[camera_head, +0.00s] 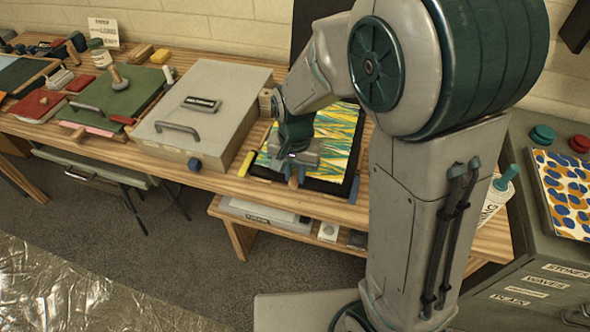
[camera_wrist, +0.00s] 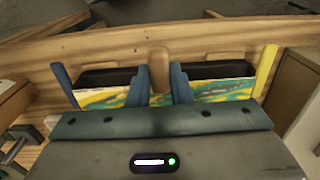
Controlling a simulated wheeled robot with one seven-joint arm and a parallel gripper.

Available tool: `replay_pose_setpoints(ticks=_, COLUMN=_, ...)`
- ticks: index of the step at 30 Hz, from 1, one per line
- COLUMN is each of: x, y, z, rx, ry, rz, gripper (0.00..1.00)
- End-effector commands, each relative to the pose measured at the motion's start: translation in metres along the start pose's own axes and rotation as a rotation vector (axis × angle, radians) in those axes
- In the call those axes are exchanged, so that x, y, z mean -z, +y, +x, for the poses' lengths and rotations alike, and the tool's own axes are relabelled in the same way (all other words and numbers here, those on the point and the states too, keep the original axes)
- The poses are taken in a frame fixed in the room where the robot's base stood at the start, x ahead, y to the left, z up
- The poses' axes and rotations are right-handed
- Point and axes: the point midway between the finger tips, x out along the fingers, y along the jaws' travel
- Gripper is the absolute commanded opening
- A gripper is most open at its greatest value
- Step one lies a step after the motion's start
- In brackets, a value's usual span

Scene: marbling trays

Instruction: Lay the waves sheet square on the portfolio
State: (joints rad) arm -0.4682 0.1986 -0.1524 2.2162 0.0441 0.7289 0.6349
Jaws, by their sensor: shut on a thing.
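The waves sheet (camera_head: 338,130), striped yellow, teal and white, is over the black portfolio (camera_head: 323,186) on the wooden bench. Black shows along its near edge, and its sides look roughly parallel to the portfolio. The sheet also shows in the wrist view (camera_wrist: 222,90), on both sides of the fingers. My gripper (camera_head: 294,176) is at the near edge. In the wrist view my gripper (camera_wrist: 160,88) is shut on an upright tan tab (camera_wrist: 158,66) that seems to belong to the sheet. The arm hides part of the sheet. I cannot tell whether it touches the portfolio.
A yellow bar (camera_head: 246,163) stands left of the portfolio and a blue bar (camera_head: 354,188) right. A grey press box (camera_head: 228,90) is close on the left. A dotted sheet (camera_head: 566,195) lies on the drawer cabinet at right, with drawers labelled stones, waves and pearl.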

Motion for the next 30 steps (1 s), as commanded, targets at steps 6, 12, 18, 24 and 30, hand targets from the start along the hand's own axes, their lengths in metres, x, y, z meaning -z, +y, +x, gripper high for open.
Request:
replay_pose_setpoints(ticks=6, x=0.0, y=0.0, z=0.019, rx=0.0, ry=0.0, rz=0.0, gripper=0.0)
replay_pose_setpoints(ticks=12, x=0.0, y=0.0, z=0.033, rx=0.0, ry=-0.001, rz=0.0, gripper=0.0)
replay_pose_setpoints(ticks=18, x=0.0, y=0.0, z=0.046, rx=0.0, ry=-0.001, rz=-0.001, gripper=0.0)
replay_pose_setpoints(ticks=24, x=0.0, y=0.0, z=0.052, rx=0.0, ry=0.0, rz=-0.001, gripper=0.0)
replay_pose_setpoints(ticks=30, x=0.0, y=0.0, z=0.052, rx=0.0, ry=0.0, rz=-0.001, gripper=0.0)
